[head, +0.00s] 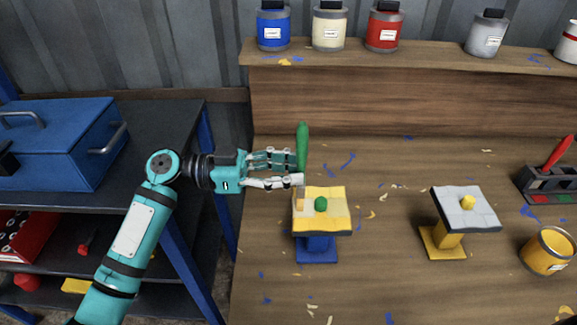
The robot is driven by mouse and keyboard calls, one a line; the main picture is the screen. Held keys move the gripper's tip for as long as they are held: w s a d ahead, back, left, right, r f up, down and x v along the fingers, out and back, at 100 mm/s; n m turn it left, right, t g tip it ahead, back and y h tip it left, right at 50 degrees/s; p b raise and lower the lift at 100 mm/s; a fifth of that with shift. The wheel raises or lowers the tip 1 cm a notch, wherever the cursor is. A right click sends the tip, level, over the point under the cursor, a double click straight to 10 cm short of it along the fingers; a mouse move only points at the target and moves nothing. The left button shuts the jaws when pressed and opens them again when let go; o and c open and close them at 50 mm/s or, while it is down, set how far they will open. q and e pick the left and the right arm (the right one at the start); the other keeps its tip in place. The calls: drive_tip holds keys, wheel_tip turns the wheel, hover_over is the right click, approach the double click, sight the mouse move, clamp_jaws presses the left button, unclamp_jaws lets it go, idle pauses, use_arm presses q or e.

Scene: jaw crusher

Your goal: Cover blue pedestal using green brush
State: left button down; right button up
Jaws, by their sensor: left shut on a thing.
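My left gripper (297,168) is shut on the green brush (302,144). The brush is upright, its green handle rising above the fingers. Its pale tip is at the back-left part of the blue pedestal's yellow top; I cannot tell whether it touches. The blue pedestal (317,249) has a blue base and stem under a tilted square top, which looks yellow. A small green knob (320,204) sits in the middle of that top. My right gripper is not in view.
A yellow pedestal (446,237) with a grey-white top stands to the right, near an open yellow paint can (549,252). A dark holder (550,183) with a red-handled brush is at the far right. Paint jars line the back shelf (420,58). A blue toolbox (70,140) is left.

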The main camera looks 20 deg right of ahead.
use_arm(q)
drive_tip(key=s, duration=0.3)
drive_tip(key=shift+a, duration=0.4)
drive_tip(key=shift+r, duration=0.1)
wheel_tip(320, 180, up, 5)
drive_tip(key=shift+f+p, duration=0.1)
drive_tip(key=shift+p, duration=0.45)
drive_tip(key=shift+d, duration=0.1)
drive_tip(key=b+x, duration=0.2)
drive_tip(key=x, duration=0.6)
drive_tip(key=shift+f, duration=0.35)
